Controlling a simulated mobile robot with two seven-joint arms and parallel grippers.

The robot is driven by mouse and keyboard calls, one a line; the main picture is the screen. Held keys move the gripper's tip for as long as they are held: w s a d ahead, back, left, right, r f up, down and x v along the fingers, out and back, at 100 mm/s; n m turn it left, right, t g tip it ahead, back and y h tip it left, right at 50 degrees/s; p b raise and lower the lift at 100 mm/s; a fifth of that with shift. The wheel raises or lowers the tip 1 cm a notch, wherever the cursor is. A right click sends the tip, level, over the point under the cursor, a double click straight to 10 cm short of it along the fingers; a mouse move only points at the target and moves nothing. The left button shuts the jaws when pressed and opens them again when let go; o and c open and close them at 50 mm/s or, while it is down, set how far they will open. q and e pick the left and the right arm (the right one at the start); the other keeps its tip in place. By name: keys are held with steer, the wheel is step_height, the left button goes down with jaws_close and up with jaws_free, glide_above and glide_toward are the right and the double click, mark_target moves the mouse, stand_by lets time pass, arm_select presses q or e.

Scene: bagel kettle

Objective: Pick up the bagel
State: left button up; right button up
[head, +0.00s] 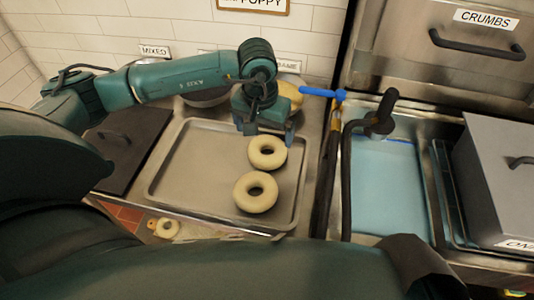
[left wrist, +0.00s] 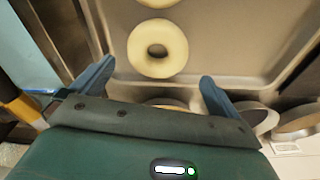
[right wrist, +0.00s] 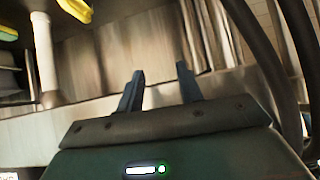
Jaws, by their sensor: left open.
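Two pale ring bagels lie on a metal tray (head: 190,185). The farther bagel (head: 256,161) is close to my left gripper (head: 268,134), and the nearer bagel (head: 243,201) lies toward the tray's front. In the left wrist view, one bagel (left wrist: 140,52) lies beyond and between the spread fingers of the left gripper (left wrist: 153,85), not gripped. The other bagel (left wrist: 160,2) is cut off at the top edge. My left gripper is open and empty above the tray. My right gripper (right wrist: 158,88) shows fingers apart with nothing between them, away from the bagels.
Bowls, one with yellowish contents (head: 291,97), stand behind the tray. A basin of bluish water (head: 385,195) is to the right, with a grey lidded box (head: 500,150) beyond it. A dark board (head: 115,150) is left of the tray.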

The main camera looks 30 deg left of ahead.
mark_target(267, 147)
arm_select(q)
steer(key=f, duration=0.3)
steer(key=shift+w+b, duration=0.2)
steer(key=shift+b, duration=0.15)
steer(key=f, duration=0.1)
steer(key=f+b, duration=0.1)
steer(key=f, duration=0.1)
steer(key=f+b, duration=0.1)
steer(key=shift+w+d+f, duration=0.15)
steer(key=shift+w+f, duration=0.05)
steer(key=shift+w, duration=0.1)
steer(key=c, duration=0.7)
arm_select(e)
steer(key=shift+w+a+t+y, duration=0.3)
steer(key=shift+w+a, duration=0.15)
steer(key=shift+a, duration=0.15)
arm_select(q)
steer(key=shift+r, duration=0.1)
